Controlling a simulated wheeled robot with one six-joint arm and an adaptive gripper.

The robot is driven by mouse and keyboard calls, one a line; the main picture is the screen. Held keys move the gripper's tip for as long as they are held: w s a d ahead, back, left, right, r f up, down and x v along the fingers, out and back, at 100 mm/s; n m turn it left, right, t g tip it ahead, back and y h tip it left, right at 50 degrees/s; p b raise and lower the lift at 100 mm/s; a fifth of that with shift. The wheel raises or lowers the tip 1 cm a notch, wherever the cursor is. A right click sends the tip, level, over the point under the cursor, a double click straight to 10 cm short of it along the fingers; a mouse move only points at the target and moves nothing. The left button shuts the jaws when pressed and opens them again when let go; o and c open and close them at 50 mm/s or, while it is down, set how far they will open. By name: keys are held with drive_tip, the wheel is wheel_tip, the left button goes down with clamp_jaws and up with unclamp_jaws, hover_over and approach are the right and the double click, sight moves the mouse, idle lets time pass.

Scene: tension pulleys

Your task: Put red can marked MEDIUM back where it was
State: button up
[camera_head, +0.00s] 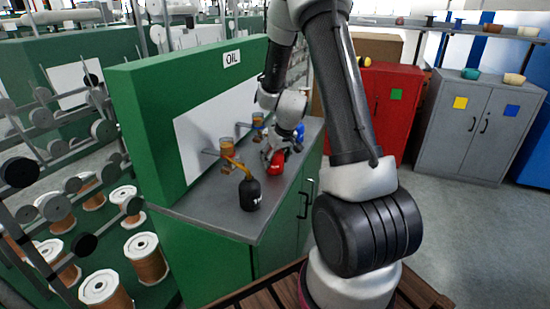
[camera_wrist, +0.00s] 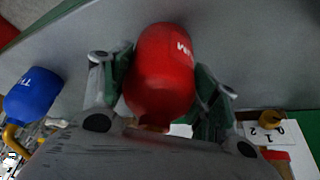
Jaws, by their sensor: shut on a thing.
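The red can (camera_head: 276,164) is between the fingers of my gripper (camera_head: 277,152), over the grey counter top (camera_head: 220,203). In the wrist view the red can (camera_wrist: 162,68) fills the space between the two fingers (camera_wrist: 160,95), which are shut on it. Part of a white word ending in M shows on its side. I cannot tell whether its base touches the counter. A black can (camera_head: 250,195) with an orange spout stands nearer the front. A blue can (camera_head: 299,132) stands behind my gripper; it also shows at left in the wrist view (camera_wrist: 33,93).
A green panel with an OIL sign (camera_head: 232,58) rises behind the counter. Two amber dispensers (camera_head: 228,147) (camera_head: 257,120) stick out from it. A red cabinet (camera_head: 391,105) and a grey cabinet (camera_head: 478,125) stand at right. Wire spools (camera_head: 147,257) fill the left.

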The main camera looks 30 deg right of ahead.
drive_tip(key=shift+f, duration=0.1)
drive_tip(key=o, duration=1.3)
drive_tip(key=s+a+r, duration=0.3)
drive_tip(key=s+r, duration=0.5)
drive_tip(key=r, duration=0.3)
drive_tip(key=s+a+r, duration=0.3)
drive_tip(key=s+r, duration=0.4)
drive_tip(key=r, duration=0.4)
drive_tip(key=s+a+r, duration=0.1)
drive_tip(key=s+r, duration=0.3)
drive_tip(key=s, duration=1.1)
drive_tip(key=shift+s, duration=0.4)
drive_tip(key=shift+a, duration=0.1)
